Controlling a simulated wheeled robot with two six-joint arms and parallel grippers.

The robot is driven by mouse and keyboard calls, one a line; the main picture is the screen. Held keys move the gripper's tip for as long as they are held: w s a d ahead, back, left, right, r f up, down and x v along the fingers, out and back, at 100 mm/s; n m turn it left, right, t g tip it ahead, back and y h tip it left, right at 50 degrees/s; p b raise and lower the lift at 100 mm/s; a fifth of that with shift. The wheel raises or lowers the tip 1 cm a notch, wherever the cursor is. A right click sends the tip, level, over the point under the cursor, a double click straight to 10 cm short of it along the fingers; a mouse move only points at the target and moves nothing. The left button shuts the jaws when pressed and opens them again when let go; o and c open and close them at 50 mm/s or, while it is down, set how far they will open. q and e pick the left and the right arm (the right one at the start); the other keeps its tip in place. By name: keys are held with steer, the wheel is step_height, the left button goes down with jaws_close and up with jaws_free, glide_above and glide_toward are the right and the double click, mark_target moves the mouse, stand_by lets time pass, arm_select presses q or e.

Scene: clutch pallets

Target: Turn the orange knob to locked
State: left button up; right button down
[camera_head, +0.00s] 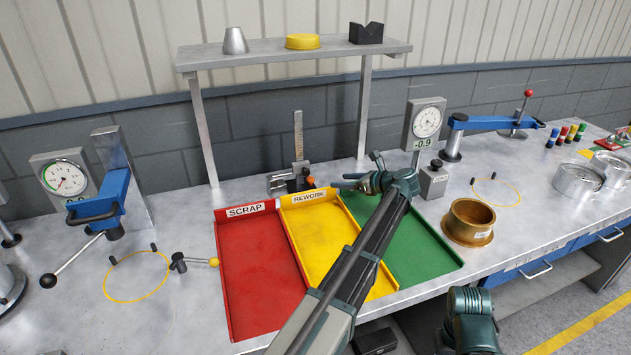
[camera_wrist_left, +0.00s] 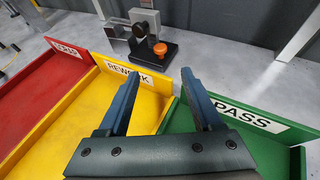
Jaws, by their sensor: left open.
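In the head view the orange knob (camera_head: 310,181) is small, at the fixture's foot. My left gripper (camera_head: 338,183) is just right of the fixture. In the wrist view its two fingers (camera_wrist_left: 160,76) are spread and empty, pointing toward the knob, with a gap before it. The knob's marking and turn position are too small to read. My right gripper is not in view.
Red SCRAP (camera_head: 229,272), yellow REWORK (camera_head: 386,285) and green PASS (camera_head: 452,262) trays lie in front of the fixture. A shelf (camera_head: 285,54) stands over it on metal legs. A dial gauge (camera_head: 426,122) and a brass ring (camera_head: 466,224) stand to the right.

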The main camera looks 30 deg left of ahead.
mark_target(313, 179)
arm_select(q)
steer(key=b+x, duration=0.4)
steer(key=x, duration=0.8)
steer(key=shift+d, duration=0.1)
steer(key=shift+w+a+f+b, duration=0.1)
steer(key=shift+a+f+b, duration=0.1)
steer(key=shift+a+b, duration=0.3)
steer(key=shift+a, duration=0.1)
jaws_close()
